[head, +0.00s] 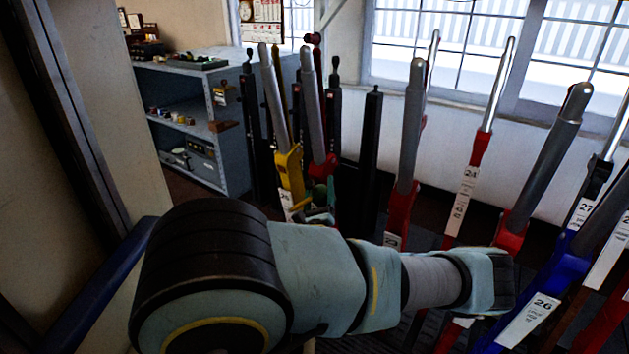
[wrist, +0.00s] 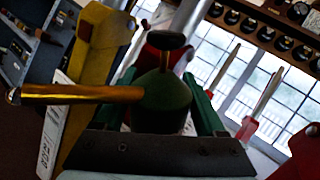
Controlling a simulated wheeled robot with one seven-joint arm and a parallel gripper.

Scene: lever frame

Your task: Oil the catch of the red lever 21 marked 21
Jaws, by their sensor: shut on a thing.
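The can shows small and partly hidden in the head view, beside the yellow lever (head: 290,170). A red lever (head: 322,166) with a grey handle stands directly behind the can, just right of the yellow one. Its red part also shows behind the can in the wrist view (wrist: 158,58). Its number plate and lower catch are hidden, so I cannot read 21.
Black levers (head: 371,140) stand around the red one. More red levers, one marked 24 (head: 461,200), and blue levers, one marked 26 (head: 527,320), stand to the right. Grey shelves (head: 212,135) are at the back left. Gaps between levers are narrow.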

